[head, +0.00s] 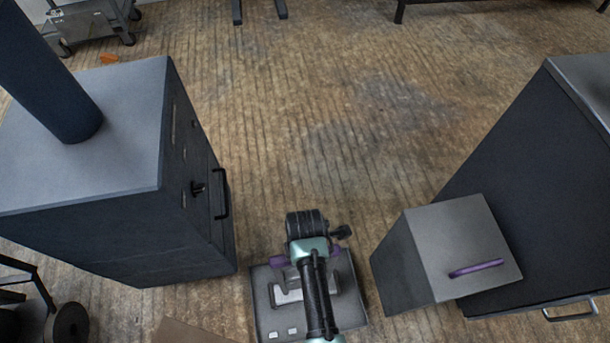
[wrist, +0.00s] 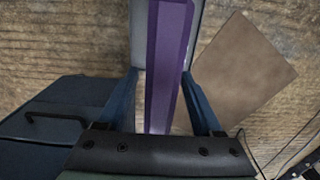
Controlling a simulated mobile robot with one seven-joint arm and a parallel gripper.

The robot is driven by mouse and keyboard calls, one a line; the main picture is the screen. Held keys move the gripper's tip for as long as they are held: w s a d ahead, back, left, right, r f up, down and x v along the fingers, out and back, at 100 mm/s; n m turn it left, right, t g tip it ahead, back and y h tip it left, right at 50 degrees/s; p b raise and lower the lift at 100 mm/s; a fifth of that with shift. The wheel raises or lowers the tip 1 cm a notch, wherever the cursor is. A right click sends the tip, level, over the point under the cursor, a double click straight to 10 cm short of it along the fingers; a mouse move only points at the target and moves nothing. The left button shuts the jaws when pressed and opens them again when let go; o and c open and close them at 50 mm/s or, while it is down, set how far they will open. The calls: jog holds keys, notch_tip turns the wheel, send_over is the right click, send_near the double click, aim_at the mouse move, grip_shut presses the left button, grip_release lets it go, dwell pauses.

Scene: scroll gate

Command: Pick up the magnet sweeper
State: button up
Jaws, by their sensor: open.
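A long purple bar (wrist: 166,65), which looks like part of the magnet sweeper, runs between the two fingers of my gripper (wrist: 165,100) in the wrist view. A pale surface shows along its sides. The fingers stand apart on either side of the bar, and I see no grip on it. In the head view a purple piece (head: 279,262) shows beside my arm, above a grey plate at the bottom centre. My arm covers most of it, and the fingers are hidden there. How the bar joins the plate cannot be seen.
A dark cabinet (head: 195,225) with a black handle stands at left. A grey box (head: 455,235) with a purple handle (head: 476,268) stands at right, against a dark cabinet (head: 545,170). A brown sheet (wrist: 243,72) lies on the floor. The floor ahead is clear.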

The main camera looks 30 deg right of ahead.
jog(key=shift+f, duration=0.15)
grip_shut()
dwell(0.4)
jog(key=shift+w, duration=0.15)
